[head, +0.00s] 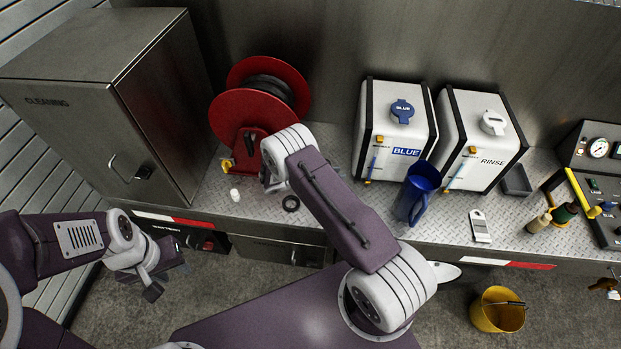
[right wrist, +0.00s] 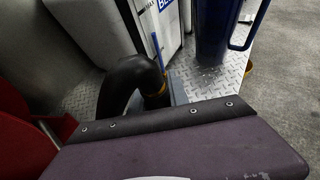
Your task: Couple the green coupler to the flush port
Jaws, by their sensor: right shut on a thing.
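My right gripper (head: 272,184) is low in front of the red hose reel, mostly hidden by my own wrist in the head view. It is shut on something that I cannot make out. I cannot make out the flush port. My left gripper (head: 168,281) hangs empty in front of the deck, its fingers apart.
The red reel (head: 239,116) and a steel cabinet (head: 150,110) stand at the left. The blue tank (head: 393,140), rinse tank (head: 478,140) and blue jug (head: 415,195) are right of my right arm. A gauge panel (head: 598,165) is far right. A yellow bucket (head: 497,312) stands below.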

